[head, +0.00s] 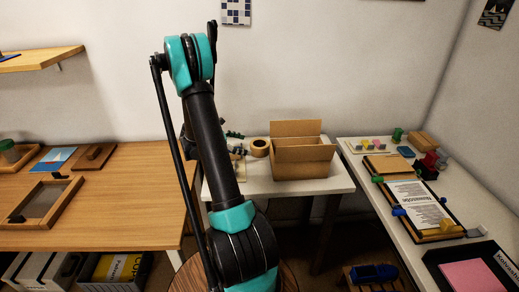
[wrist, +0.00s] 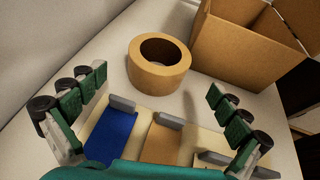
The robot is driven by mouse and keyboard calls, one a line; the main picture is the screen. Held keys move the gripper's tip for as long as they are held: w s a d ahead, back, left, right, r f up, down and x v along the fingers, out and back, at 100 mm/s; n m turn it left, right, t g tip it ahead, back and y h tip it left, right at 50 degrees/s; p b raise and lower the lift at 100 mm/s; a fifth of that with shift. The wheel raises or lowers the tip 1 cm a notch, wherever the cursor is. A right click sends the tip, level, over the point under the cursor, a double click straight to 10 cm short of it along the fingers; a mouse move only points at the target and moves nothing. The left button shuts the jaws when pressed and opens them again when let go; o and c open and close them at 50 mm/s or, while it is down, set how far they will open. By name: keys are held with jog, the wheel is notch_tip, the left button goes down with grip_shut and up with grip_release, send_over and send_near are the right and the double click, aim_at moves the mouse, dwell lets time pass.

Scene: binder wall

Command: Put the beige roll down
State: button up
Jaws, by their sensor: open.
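The beige roll (wrist: 159,79), a ring of tape, lies flat on the white table (wrist: 110,50) in the wrist view. It also shows in the head view (head: 259,150), left of the cardboard box. My gripper (wrist: 156,98) is open, with its green and black fingers spread wide to either side. The roll stands ahead of the fingers, and no finger touches it. In the head view my gripper is mostly hidden behind my arm.
An open cardboard box (head: 303,160) stands just right of the roll. A wooden desk (head: 130,190) is at left, a cluttered white counter (head: 372,202) at right.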

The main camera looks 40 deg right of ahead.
aim_at(259, 146)
jog(key=shift+x, duration=3.5)
jog(key=shift+w+r, duration=0.1)
jog(key=c, duration=1.4)
notch_tip(259, 146, up, 20)
